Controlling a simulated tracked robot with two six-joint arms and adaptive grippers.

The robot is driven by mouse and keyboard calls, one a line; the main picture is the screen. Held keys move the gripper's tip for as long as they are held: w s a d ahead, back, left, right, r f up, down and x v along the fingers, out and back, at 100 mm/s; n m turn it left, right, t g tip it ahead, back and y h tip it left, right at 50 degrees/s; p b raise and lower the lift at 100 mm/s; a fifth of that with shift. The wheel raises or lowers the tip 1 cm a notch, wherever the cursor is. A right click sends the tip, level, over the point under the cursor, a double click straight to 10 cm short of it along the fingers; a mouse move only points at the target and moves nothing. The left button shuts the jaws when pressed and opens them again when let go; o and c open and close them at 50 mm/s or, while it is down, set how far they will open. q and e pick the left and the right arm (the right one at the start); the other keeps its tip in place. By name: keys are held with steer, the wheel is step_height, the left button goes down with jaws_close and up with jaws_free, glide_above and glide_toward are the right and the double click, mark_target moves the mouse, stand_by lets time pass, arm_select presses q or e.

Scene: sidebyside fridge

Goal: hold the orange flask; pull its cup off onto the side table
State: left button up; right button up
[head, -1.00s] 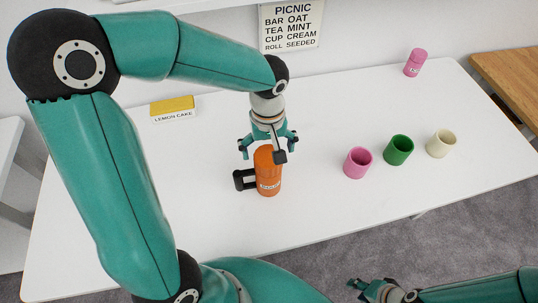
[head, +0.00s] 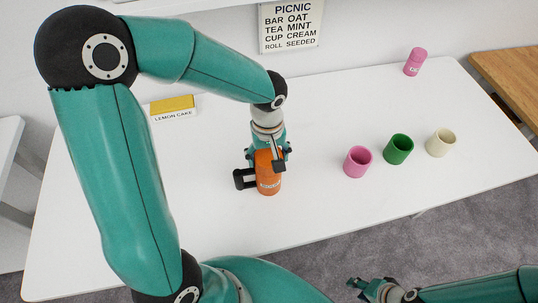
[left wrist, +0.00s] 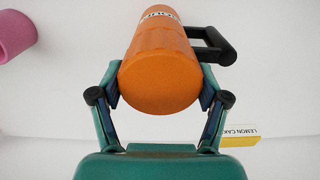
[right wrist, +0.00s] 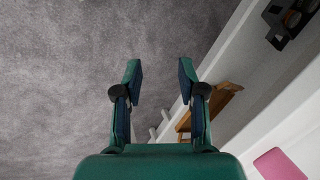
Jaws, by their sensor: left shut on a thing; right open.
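The orange flask (head: 268,184) stands upright on the white table, with a black handle (head: 242,179) on its left side. My left gripper (head: 266,157) reaches down from above and is shut on the flask's upper part. In the left wrist view the fingers press on both sides of the flask (left wrist: 160,70), near its round orange top; I cannot make out a seam between cup and body. My right gripper (head: 366,289) is open and empty, low at the front, over the grey carpet in the right wrist view (right wrist: 160,80). A wooden side table (head: 512,75) is at the far right.
Pink (head: 357,162), green (head: 398,149) and cream (head: 441,143) cups stand right of the flask on the white table (head: 330,225). A pink flask (head: 414,62) stands at the back right. A yellow lemon cake box (head: 173,108) is at the back left.

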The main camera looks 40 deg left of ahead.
steer(key=o, duration=1.1)
steer(key=shift+a+r+m+g, duration=0.25)
steer(key=shift+a+m+g, duration=0.15)
steer(key=shift+m, duration=0.3)
steer(key=shift+c, duration=0.2)
steer(key=w+a+r+m+y, duration=0.45)
steer(key=a+r+m, duration=0.25)
steer(key=a+r, duration=0.45)
steer(key=w+a+r+m+y, duration=0.45)
steer(key=a+r+m, duration=0.3)
steer(key=a, duration=0.65)
steer(key=shift+y, duration=0.3)
steer(key=shift+r+x, duration=0.1)
steer(key=shift+x, duration=2.85)
steer(key=shift+r+x, duration=0.15)
steer(key=shift+x, duration=2.85)
steer(key=shift+s+a, duration=0.1)
steer(key=shift+c, duration=0.3)
